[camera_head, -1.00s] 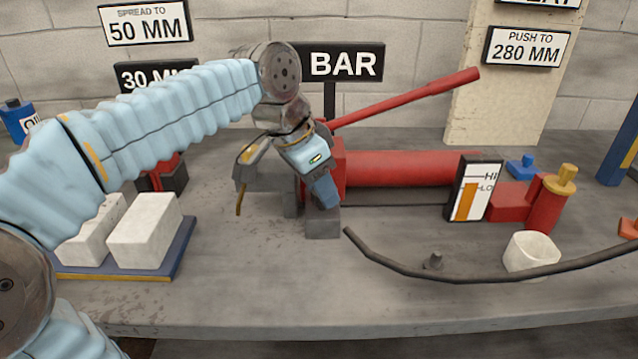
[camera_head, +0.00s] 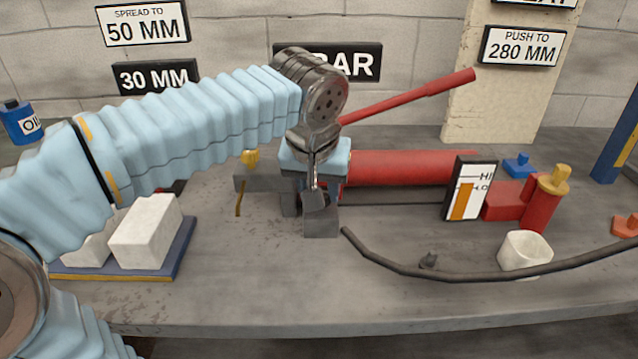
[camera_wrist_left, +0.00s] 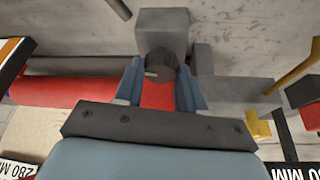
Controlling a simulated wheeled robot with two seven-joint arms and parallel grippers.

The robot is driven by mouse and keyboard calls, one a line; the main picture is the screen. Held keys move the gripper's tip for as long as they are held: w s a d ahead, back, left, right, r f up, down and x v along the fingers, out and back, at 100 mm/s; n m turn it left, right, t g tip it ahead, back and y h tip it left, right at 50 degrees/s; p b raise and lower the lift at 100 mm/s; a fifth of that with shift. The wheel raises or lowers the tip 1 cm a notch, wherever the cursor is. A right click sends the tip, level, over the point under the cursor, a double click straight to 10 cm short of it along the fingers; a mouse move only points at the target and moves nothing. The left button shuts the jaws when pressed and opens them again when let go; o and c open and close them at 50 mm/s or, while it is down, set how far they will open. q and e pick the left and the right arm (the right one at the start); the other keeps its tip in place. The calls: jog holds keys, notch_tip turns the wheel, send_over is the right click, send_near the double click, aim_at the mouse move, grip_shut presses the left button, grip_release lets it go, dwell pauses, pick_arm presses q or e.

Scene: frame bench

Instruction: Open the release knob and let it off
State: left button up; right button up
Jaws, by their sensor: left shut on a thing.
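The release knob (camera_wrist_left: 161,58) looks like a dark round piece beside a grey block (camera_wrist_left: 163,28) in the left wrist view. My left gripper (camera_wrist_left: 160,85) has its two blue fingers on either side of the knob and is shut on it. In the head view my left gripper (camera_head: 316,190) is over the front of the red hand pump, above the grey block (camera_head: 321,222). The wrist and gripper hide the knob there. The red pump body (camera_head: 405,168) lies to the right, with its red handle (camera_head: 410,96) raised. My right gripper is not in view.
A black hose (camera_head: 430,275) curves across the front right of the bench. A gauge (camera_head: 470,190), a red cylinder (camera_head: 545,203) and a white cup (camera_head: 525,250) stand at the right. White blocks (camera_head: 145,232) on a blue tray (camera_head: 185,245) lie at the left. The front middle is clear.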

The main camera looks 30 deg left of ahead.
pick_arm(q)
jog(key=shift+n, duration=0.5)
jog(key=o, duration=1.1)
jog(key=shift+c, duration=0.2)
jog(key=p+v, duration=0.2)
jog(key=v, duration=1.1)
jog(key=shift+d+r, duration=0.4)
